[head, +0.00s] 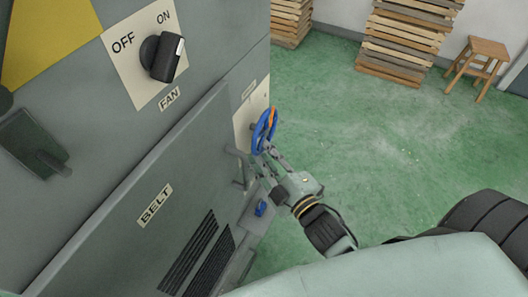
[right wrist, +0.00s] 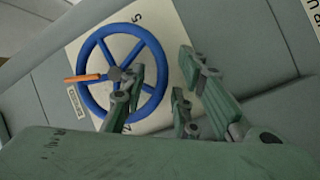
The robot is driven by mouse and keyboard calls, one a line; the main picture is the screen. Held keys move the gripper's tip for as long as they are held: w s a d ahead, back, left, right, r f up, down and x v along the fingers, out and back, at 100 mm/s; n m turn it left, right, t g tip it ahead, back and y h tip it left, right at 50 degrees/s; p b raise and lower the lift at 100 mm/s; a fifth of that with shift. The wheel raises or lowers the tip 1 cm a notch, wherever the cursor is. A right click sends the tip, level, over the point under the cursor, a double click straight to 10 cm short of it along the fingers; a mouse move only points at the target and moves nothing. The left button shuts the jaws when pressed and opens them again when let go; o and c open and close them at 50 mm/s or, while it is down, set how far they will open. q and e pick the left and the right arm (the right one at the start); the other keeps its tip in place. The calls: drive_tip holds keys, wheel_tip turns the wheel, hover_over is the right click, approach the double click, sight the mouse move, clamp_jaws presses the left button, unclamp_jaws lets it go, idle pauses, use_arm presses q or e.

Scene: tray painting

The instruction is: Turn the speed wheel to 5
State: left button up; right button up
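The speed wheel (head: 264,131) is a blue ring with an orange marker, on a pale plate at the machine's far right end. In the right wrist view the wheel (right wrist: 84,62) shows spokes, a grey hub and the orange piece (right wrist: 82,78) pointing left. A "5" (right wrist: 137,17) is printed on the plate above the wheel, and another figure shows below right. My right gripper (head: 263,158) is at the wheel's near lower side. In the wrist view its fingers (right wrist: 162,62) are apart, one over the wheel, one beyond the rim; contact is unclear. My left gripper is not in view.
The grey machine has an OFF/ON fan knob (head: 163,57), a BELT panel (head: 110,215) with vents, and a dark handle-like part (head: 35,145) at left. Stacked wood (head: 410,35) and a stool (head: 478,62) stand at the back. The green floor right of the wheel is clear.

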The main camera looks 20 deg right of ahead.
drive_tip(key=shift+w, duration=0.1)
drive_tip(key=shift+c, duration=0.5)
drive_tip(key=c, duration=0.6)
clamp_jaws()
